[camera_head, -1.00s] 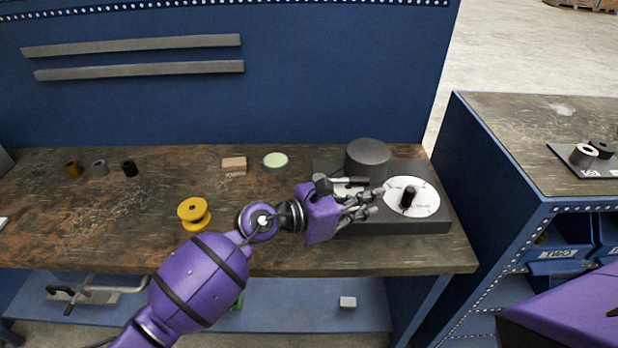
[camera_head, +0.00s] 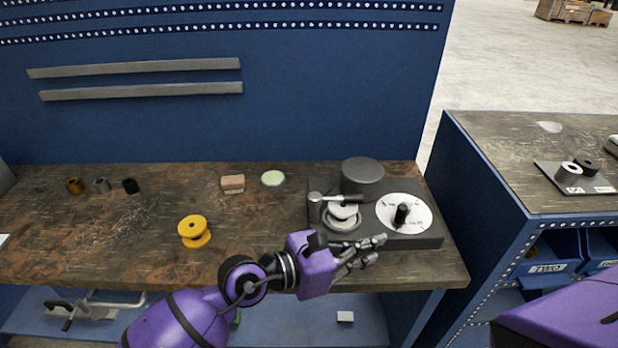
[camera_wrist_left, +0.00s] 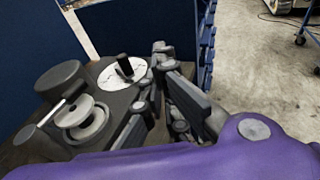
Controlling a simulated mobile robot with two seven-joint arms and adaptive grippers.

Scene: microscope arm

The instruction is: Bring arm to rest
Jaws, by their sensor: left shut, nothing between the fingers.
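A dark grey box-shaped device (camera_head: 410,240) stands at the right end of the bench. It carries a tall dark drum (camera_head: 362,172), a white dial with a black knob (camera_head: 402,214), and a pale round spool (camera_head: 342,215). A thin metal arm (camera_head: 334,198) with a rounded left end lies level across the spool's back side, reaching toward the drum. It also shows in the left wrist view (camera_wrist_left: 66,106). My left gripper (camera_head: 370,250) is shut and empty at the device's front edge, apart from the arm. My right gripper is out of view.
A yellow spool (camera_head: 194,232), a wooden block (camera_head: 232,184), a pale green disc (camera_head: 273,178) and small cylinders (camera_head: 101,185) sit further left on the bench (camera_head: 130,225). A second bench (camera_head: 500,160) with a tray stands at right. The bench between yellow spool and device is clear.

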